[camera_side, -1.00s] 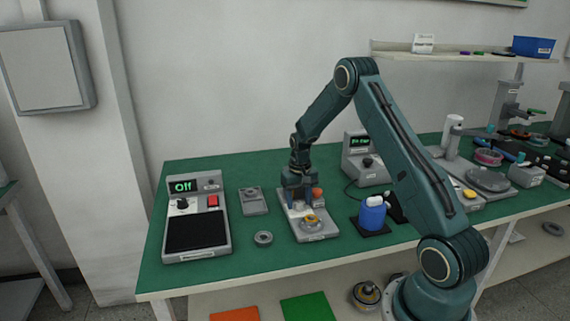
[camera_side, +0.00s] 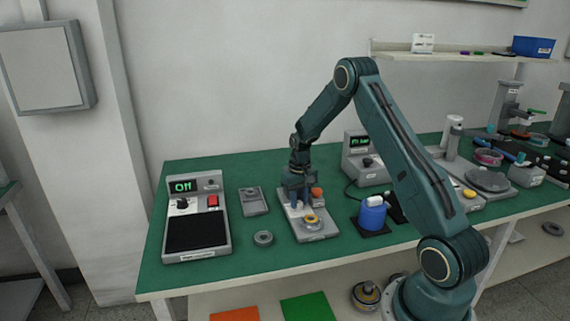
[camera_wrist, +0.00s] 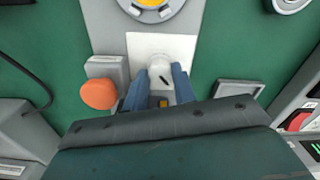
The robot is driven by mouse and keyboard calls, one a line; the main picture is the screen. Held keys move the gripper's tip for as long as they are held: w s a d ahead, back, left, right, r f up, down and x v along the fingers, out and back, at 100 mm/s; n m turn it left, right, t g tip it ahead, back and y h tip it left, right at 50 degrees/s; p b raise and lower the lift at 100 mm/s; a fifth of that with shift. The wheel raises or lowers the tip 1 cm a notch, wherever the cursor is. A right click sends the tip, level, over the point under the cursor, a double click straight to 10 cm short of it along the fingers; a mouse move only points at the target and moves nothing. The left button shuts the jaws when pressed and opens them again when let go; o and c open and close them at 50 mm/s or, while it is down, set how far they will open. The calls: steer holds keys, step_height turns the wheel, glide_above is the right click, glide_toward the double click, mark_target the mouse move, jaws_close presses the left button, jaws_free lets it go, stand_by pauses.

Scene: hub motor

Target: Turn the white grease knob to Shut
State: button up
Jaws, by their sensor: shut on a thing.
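The white grease knob (camera_wrist: 159,66) shows in the wrist view as a round white shape with a short dark mark, on a pale plate of the grey station (camera_side: 318,238). My gripper (camera_wrist: 160,86) has its two blue fingers on either side of the knob, shut on it. In the side view my gripper (camera_side: 303,203) points down over the station, and its fingers hide the knob. Any Shut label cannot be read.
An orange button (camera_wrist: 98,94) stands close beside the knob. A yellow-centred round part (camera_side: 311,219) sits at the station's front end. A blue jug (camera_side: 373,214) stands to the right, and a loose grey ring (camera_side: 263,238) lies to the left.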

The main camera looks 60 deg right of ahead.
mark_target(299, 202)
steer(key=o, duration=1)
steer(key=shift+r, duration=0.15)
step_height(299, 202, up, 14)
steer(key=shift+f, duration=0.2)
